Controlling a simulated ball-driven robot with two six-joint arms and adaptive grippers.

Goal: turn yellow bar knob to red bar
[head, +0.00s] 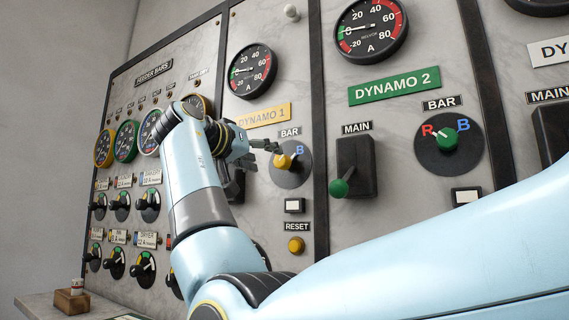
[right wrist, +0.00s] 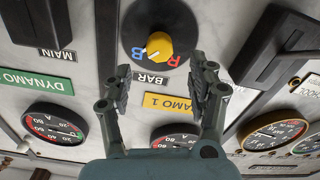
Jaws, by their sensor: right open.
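The yellow bar knob (head: 283,161) is on a round black dial plate of the Dynamo 1 panel, with a blue B at its upper right. The red R is hidden in the head view. In the right wrist view, which is upside down, the yellow knob (right wrist: 158,45) shows with both letters, and its white pointer mark aims towards the blue B (right wrist: 138,56). The red R (right wrist: 173,60) is on the other side. My right gripper (head: 268,147) is close to the dial; in its wrist view the fingers (right wrist: 163,72) are open and empty, apart from the knob. My left gripper is not seen.
A green bar knob (head: 450,139) and a main lever with a green ball (head: 339,188) are on the Dynamo 2 panel. A yellow reset button (head: 296,245) sits below the Dynamo 1 dial. Feeder gauges and small knobs fill the left panel. My arm covers the Dynamo 1 main lever partly.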

